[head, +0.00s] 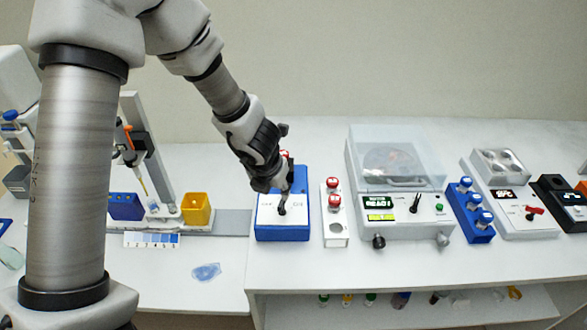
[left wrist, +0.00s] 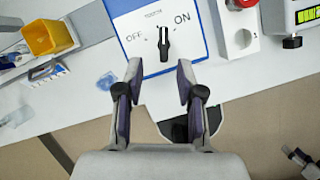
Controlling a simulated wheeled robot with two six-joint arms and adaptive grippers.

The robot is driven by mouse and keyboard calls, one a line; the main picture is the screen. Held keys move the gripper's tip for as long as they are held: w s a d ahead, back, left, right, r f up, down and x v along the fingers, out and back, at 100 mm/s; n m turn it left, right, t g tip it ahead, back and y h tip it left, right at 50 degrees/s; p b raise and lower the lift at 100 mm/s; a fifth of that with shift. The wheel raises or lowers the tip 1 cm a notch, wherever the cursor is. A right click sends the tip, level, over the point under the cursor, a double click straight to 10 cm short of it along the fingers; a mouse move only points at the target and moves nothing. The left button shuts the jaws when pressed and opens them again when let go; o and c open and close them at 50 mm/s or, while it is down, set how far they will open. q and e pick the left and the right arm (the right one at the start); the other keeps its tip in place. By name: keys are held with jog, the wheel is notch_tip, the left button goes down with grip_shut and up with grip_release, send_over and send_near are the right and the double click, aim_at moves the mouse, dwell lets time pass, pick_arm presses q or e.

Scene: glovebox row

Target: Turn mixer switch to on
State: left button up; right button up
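The mixer is a blue box (head: 283,237) with a white top panel, also at the top of the left wrist view (left wrist: 205,40). Its black switch knob (left wrist: 163,42) stands between the printed words OFF on the left and ON on the right, with TOUCH above. The knob's long axis runs nearly straight up the picture. My left gripper (head: 285,200) is over the panel in the head view, partly covering the knob. In the left wrist view its two fingers (left wrist: 160,72) are apart, with nothing between the tips, just below the knob. My right gripper is in neither view.
A clear-lidded centrifuge (head: 400,205) and a blue vial rack (head: 470,213) are farther right. A yellow cup (head: 196,209) is to the left. The bench front edge is near the mixer.

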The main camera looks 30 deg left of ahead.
aim_at(282, 201)
pick_arm(q)
jog(key=shift+w+d+r+n, duration=0.2)
jog(key=shift+w+r+n, duration=0.1)
jog(key=shift+w+n, duration=0.1)
jog(key=f+b, duration=0.2)
jog(key=f, duration=0.1)
jog(key=shift+s+f, duration=0.2)
jog(key=shift+f, duration=0.05)
jog(key=w+f, duration=0.1)
jog(key=w+f+b, duration=0.1)
jog(key=shift+a+f, duration=0.35)
jog(key=shift+f, duration=0.05)
jog(key=shift+w+f, duration=0.25)
jog(key=shift+s+d+r, duration=0.1)
jog(key=shift+s+r, duration=0.2)
jog(key=shift+s, duration=0.05)
jog(key=shift+c, duration=1)
grip_shut()
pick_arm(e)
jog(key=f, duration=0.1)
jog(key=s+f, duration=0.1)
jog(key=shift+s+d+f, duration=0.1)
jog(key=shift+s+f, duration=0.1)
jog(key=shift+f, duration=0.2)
